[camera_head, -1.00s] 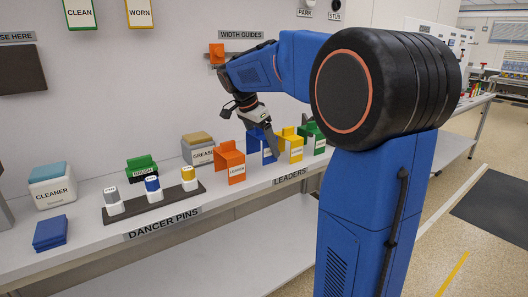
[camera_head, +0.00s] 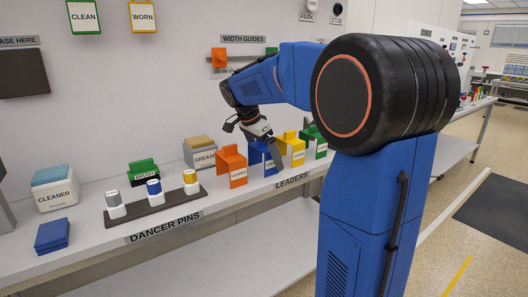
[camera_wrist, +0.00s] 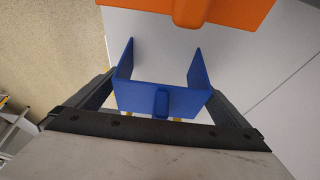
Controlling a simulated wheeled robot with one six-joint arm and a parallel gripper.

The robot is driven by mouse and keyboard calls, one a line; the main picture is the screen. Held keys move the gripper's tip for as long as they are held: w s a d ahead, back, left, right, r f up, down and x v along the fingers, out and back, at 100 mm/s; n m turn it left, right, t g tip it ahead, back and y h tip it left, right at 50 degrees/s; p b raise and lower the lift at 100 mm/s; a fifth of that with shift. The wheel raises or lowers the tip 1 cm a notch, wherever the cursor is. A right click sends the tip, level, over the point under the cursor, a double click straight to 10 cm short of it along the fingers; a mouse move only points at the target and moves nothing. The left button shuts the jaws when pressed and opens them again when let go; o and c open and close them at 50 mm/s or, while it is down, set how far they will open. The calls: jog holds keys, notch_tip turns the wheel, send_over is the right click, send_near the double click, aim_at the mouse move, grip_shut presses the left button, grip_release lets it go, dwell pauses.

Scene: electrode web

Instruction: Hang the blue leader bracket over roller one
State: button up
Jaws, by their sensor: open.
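The blue leader bracket (camera_head: 256,159) stands on the shelf between the orange and yellow leader brackets. In the wrist view the blue bracket (camera_wrist: 162,98) is U-shaped with a small tab and lies between my fingers. My gripper (camera_head: 274,157) is open and points down at the blue bracket, partly covering it. In the wrist view my gripper (camera_wrist: 165,100) has a dark finger on each side of the bracket; I cannot tell whether either touches it. I cannot make out roller one in these views.
The orange bracket (camera_head: 232,167) stands close on the left, the yellow bracket (camera_head: 295,150) and green bracket (camera_head: 318,142) on the right. The wall stands behind.

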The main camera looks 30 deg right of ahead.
jog(key=v, duration=1.7)
jog(key=shift+a, duration=0.25)
jog(key=shift+s, duration=0.15)
jog(key=s+a+f+n+t+y, duration=0.1)
jog(key=s+a+f+n, duration=0.2)
jog(key=s+f+n, duration=0.3)
jog(key=s+a+f+n+t+y, duration=0.2)
jog(key=s+a+f+n, duration=0.2)
jog(key=s+f, duration=0.8)
jog(key=s+a+f+n+t+y, duration=0.1)
jog(key=s+a+f+n, duration=0.2)
jog(key=s+f+n, duration=0.4)
jog(key=s+f, duration=0.2)
jog(key=s, duration=0.2)
jog(key=shift+s+a+n+t, duration=0.15)
jog(key=shift+s+n+t, duration=0.15)
